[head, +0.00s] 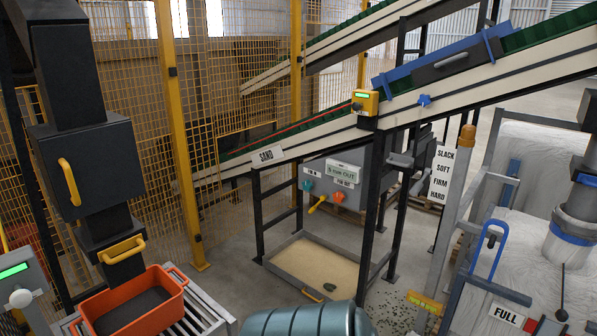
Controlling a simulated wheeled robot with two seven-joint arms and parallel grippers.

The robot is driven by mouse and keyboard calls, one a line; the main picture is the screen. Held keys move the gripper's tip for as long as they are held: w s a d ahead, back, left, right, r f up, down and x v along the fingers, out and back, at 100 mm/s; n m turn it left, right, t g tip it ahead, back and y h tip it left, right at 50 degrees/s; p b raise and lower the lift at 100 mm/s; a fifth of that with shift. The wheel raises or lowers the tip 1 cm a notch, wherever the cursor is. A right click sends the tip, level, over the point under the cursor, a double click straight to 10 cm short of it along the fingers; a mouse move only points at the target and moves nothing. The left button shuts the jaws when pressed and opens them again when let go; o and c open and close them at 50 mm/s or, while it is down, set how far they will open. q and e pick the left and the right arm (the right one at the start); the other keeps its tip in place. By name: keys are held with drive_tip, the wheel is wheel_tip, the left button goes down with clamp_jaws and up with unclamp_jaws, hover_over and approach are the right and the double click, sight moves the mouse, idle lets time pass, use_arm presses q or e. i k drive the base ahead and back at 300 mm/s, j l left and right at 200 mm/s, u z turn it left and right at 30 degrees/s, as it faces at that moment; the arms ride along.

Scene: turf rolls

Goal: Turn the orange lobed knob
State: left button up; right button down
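The orange lobed knob (338,196) is small in the head view, on the front of a grey box (335,173) under the sloping conveyor. A teal lobed knob (308,185) sits to its left on the same box. A yellow lever (317,204) juts out below and between the two knobs. Labels sit above the knobs, and a wider white sign (341,170) is partly readable. The knob's exact turn angle is too small to tell. Neither of my grippers is in view.
A shallow tray of sand (322,262) lies on the floor below the box. Dark posts (373,200) stand right of the knobs. An orange bin (172,282) rests on rollers at the lower left. A large white bag (520,240) stands at right, behind metal rails.

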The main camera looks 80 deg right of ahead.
sight(338, 197)
drive_tip(key=z, duration=3)
